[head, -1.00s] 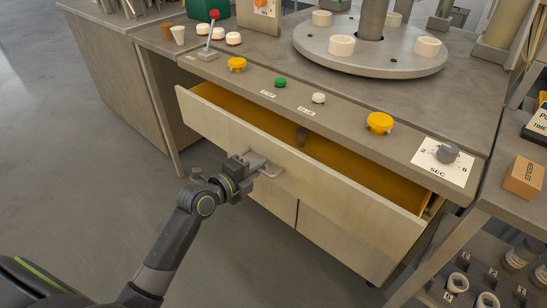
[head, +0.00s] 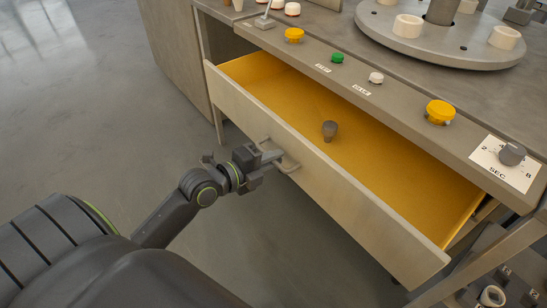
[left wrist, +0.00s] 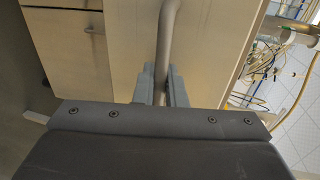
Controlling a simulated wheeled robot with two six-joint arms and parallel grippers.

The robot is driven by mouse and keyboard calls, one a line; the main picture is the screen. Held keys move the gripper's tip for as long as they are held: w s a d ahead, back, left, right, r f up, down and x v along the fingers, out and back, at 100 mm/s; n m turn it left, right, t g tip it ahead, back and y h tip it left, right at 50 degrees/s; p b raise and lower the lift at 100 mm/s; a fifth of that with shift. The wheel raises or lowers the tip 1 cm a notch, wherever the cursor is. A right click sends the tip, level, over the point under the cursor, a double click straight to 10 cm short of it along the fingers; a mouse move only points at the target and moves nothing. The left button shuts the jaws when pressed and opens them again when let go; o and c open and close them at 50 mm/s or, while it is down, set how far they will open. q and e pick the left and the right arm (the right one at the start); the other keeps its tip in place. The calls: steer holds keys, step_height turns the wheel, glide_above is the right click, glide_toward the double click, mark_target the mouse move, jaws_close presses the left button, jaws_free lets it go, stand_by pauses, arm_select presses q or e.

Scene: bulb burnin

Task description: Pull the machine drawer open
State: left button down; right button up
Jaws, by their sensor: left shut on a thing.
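The machine drawer (head: 350,200) is pulled well out from under the machine's front panel, and its yellow inside shows. Its handle (head: 287,160) is a grey bar on the drawer front. My left gripper (head: 270,163) is shut on the handle. In the left wrist view the handle bar (left wrist: 168,40) runs between the two fingers (left wrist: 161,88). My right gripper is not in view.
The panel above the drawer carries yellow buttons (head: 440,112), a green button (head: 337,58), a white button (head: 376,78) and a grey SEC dial (head: 512,154). A round turntable (head: 440,42) with white rings stands behind. The floor (head: 90,110) at left is clear.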

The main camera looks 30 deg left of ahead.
arm_select(q)
steer(key=c, duration=1.6)
jaws_free()
steer(key=shift+c, duration=0.2)
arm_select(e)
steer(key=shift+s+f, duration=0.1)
